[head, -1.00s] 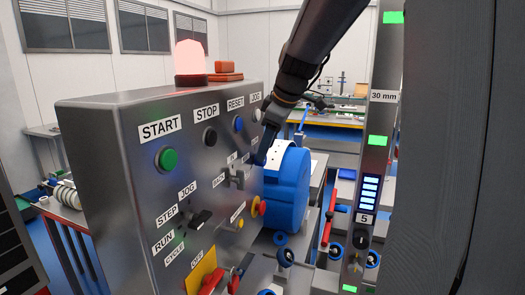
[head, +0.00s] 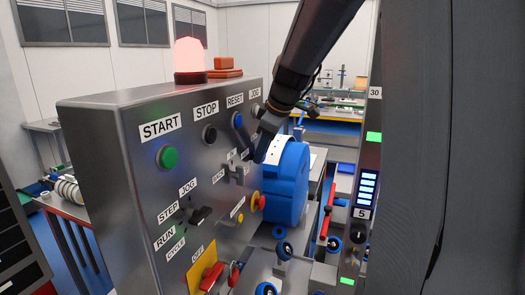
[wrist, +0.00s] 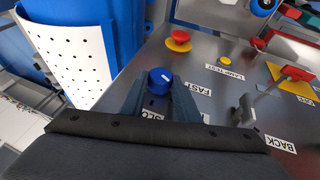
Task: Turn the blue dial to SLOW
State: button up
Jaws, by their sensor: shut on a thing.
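The blue dial (wrist: 160,80) is on the metal control panel (head: 100,140). In the wrist view it sits between the two fingers of my gripper (wrist: 160,94), which is shut on it. A white pointer mark shows on its top, towards the right of the picture. The FAST label (wrist: 192,88) is right of the dial. The SLOW label (wrist: 152,115) is below it, its end covered by my gripper. In the head view my gripper (head: 257,150) is against the panel's right part and the dial is hidden.
A blue drum with a white perforated band (head: 290,180) stands right beside my gripper. A red and yellow stop button (head: 257,201), a yellow button and red-handled levers are close by on the panel. A post with green lights (head: 372,137) stands right.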

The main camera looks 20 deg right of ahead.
jog(key=shift+w+d+r+m+g+y+p, duration=0.1)
jog(key=shift+d+m+g+y+p, duration=0.05)
jog(key=shift+g+y+p, duration=0.35)
jog(key=shift+w+d+m+g+y+p, duration=0.1)
jog(key=shift+d+m+g+y+p, duration=0.05)
jog(key=shift+g+y+p, duration=0.3)
jog(key=shift+w+d+m+g+y+p, duration=0.1)
jog(key=shift+m+g+y+p, duration=0.05)
jog(key=shift+g+y+p, duration=0.3)
jog(key=shift+w+d+m+g+y+p, duration=0.1)
jog(key=shift+m+g+y+p, duration=0.1)
jog(key=shift+g+y, duration=0.3)
jog(key=shift+w+d+f+m+g+y+p, duration=0.15)
jog(key=shift+g+y+p, duration=0.1)
jog(key=shift+g+y, duration=0.3)
jog(key=shift+w+f+m+g+y+p, duration=0.1)
jog(key=shift+g+y+p, duration=0.1)
jog(key=shift+g+y, duration=0.35)
jog(key=shift+w+d+f+m+g+y, duration=0.15)
jog(key=shift+g+y, duration=0.25)
jog(key=shift+y, duration=0.2)
jog(key=shift+s+a+m+g+y, duration=0.15)
jog(key=shift+g+y, duration=0.25)
jog(key=shift+y, duration=0.2)
jog(key=shift+d, duration=0.1)
jog(key=o, duration=1)
jog(key=shift+o, duration=0.2)
jog(key=shift+w+d, duration=0.1)
